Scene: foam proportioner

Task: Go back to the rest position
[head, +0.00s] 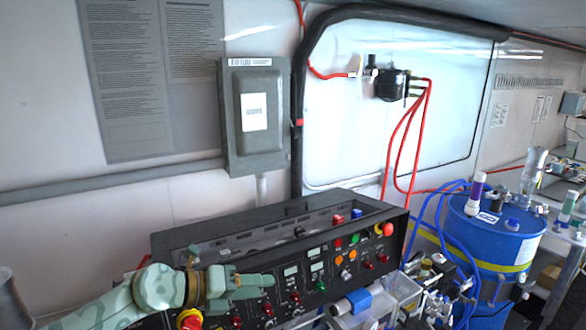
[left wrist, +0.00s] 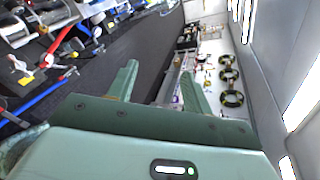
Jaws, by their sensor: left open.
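My left gripper (head: 262,281) shows in the head view at the lower left, its arm coming in from the left edge. It is in front of the black control panel (head: 340,262), which carries colored buttons and knobs; I cannot tell whether it touches the panel. In the left wrist view the two green fingers (left wrist: 160,88) stand apart with nothing held between them. My right gripper is in neither view.
A blue drum (head: 495,240) with blue hoses stands right of the panel. A grey electrical box (head: 254,117) hangs on the wall. In the left wrist view, dark floor (left wrist: 115,62) is clear beside cluttered equipment (left wrist: 35,60).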

